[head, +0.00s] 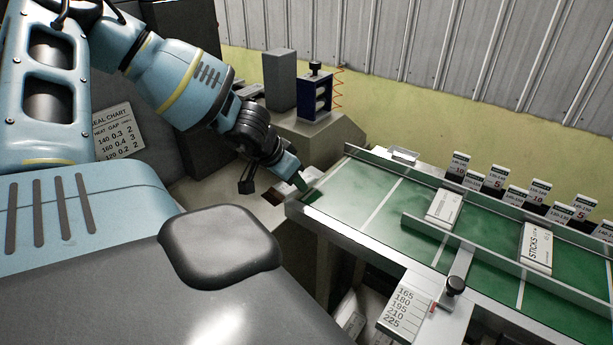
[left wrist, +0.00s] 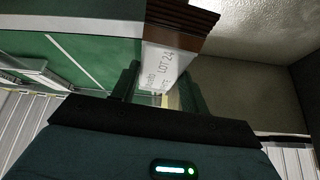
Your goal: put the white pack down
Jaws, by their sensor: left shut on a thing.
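My left gripper (head: 297,180) is at the left end of the green conveyor belt (head: 345,195). In the left wrist view its two green fingers (left wrist: 160,92) are shut on a white pack (left wrist: 166,62) printed with "LOT 24". A dark red-brown ribbed part (left wrist: 185,17) shows at the pack's far end. In the head view the held pack is mostly hidden by the gripper, so I cannot tell whether it touches anything below. My right gripper is not in view.
Two white packs, one plain-looking (head: 444,208) and one marked "STICKS" (head: 537,247), lie on the belt beside a metal guide rail (head: 480,250). Several numbered cards (head: 515,198) stand along the back edge. A size card (head: 402,312) hangs in front. The belt's left part is clear.

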